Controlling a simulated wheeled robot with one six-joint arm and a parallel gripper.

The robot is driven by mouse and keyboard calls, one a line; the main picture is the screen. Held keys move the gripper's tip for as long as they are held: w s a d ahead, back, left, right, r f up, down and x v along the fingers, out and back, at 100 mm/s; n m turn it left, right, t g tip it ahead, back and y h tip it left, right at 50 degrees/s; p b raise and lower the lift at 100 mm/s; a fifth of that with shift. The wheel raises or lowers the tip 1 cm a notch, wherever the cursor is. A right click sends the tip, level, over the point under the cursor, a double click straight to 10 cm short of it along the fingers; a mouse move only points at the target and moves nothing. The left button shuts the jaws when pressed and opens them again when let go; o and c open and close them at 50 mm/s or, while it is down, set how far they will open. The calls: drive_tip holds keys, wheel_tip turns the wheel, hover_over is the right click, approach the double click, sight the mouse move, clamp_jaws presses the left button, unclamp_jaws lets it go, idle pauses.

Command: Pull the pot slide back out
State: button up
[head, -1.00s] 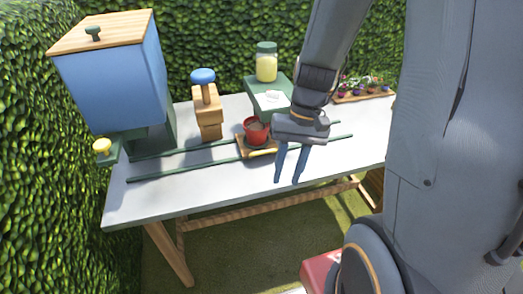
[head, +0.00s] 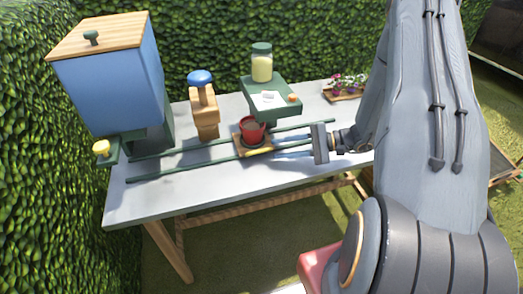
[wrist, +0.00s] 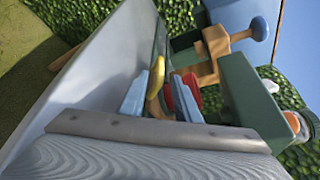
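The pot slide (head: 238,144) is a wooden board on two green rails under the dispensers. A red pot (head: 252,131) with dark soil stands upright on it. Its yellow handle (head: 262,151) is on the front side. My gripper (head: 280,148) lies low over the table just right of the slide, with its blue fingers pointing left at the handle. In the wrist view my gripper (wrist: 160,95) has its fingers apart, with the yellow handle (wrist: 154,100) between or just beyond them. Contact with the handle cannot be made out. The red pot (wrist: 188,95) is partly hidden by a finger.
A blue hopper (head: 112,85) with a wooden lid stands at the left. A wooden stamp post with a blue knob (head: 201,78) stands behind the rails. A green stand (head: 285,100) carries a yellow jar (head: 262,65). A flower tray (head: 345,93) is at the back right.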

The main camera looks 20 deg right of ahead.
sight(266, 150)
drive_tip(key=p+x, duration=0.2)
drive_tip(key=x, duration=0.5)
drive_tip(key=shift+a, duration=0.1)
clamp_jaws()
